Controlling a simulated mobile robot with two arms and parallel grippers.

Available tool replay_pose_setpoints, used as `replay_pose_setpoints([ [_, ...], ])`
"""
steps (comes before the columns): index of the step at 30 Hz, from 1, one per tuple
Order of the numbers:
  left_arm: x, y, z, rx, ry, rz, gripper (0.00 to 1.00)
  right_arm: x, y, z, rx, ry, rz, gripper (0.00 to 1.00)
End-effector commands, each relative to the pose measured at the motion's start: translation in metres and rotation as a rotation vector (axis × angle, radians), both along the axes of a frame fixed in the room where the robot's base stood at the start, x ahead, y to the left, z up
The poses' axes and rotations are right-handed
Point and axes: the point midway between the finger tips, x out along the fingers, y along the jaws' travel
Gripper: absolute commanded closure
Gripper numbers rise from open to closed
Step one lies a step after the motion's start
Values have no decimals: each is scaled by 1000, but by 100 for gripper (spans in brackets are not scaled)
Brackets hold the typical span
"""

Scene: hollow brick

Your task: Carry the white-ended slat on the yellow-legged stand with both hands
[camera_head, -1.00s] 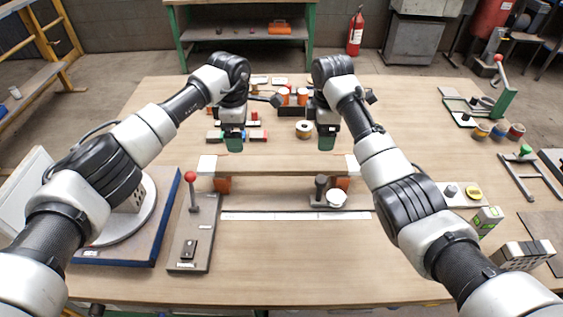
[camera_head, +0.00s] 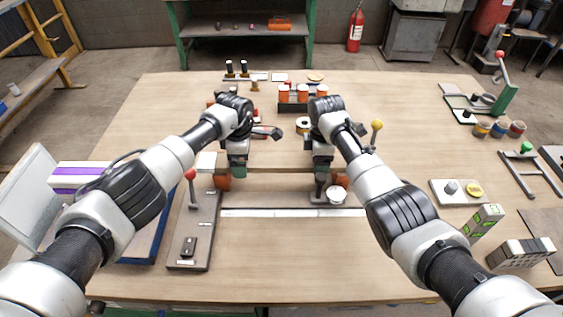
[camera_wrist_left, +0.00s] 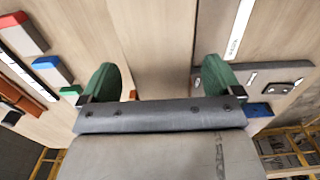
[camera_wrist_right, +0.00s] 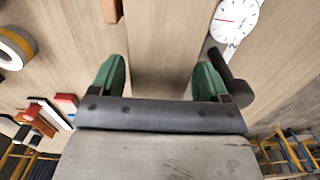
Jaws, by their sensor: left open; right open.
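The wooden slat (camera_head: 275,170) lies across the stand, its white end (camera_head: 207,162) showing at the left. The stand's legs look orange: one (camera_head: 223,183) at the left and one (camera_head: 342,181) at the right. My left gripper (camera_head: 238,172) is at the slat's left part; in its wrist view the slat (camera_wrist_left: 155,40) runs between the two open green fingers. My right gripper (camera_head: 321,168) is at the right part; the slat (camera_wrist_right: 172,45) likewise runs between its open fingers. Neither grips it. The slat's right end is hidden by my right arm.
A dark post with a white dial (camera_head: 337,196) stands close to my right gripper. A red-knobbed lever base (camera_head: 195,235) is at the left front. A white strip (camera_head: 290,212) lies in front of the slat. Orange-topped cylinders (camera_head: 302,93) stand behind. The front middle of the table is clear.

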Motion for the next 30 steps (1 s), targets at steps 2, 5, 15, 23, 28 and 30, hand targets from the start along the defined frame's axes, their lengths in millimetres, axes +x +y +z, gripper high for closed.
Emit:
replay_pose_setpoints([
  [2,0,0,0,0,0,0,6,0,0,0,0,0,0,23],
  [5,0,0,0,0,0,0,6,0,0,0,0,0,0,23],
  [15,0,0,0,-1,0,0,49,0,0,0,0,0,0,66],
  [23,0,0,1,-1,-1,0,70,0,0,1,0,-1,0,70],
  [28,0,0,9,-1,-2,0,70,0,0,9,0,-1,0,70],
  [30,0,0,15,-1,-2,0,70,0,0,15,0,-1,0,70],
])
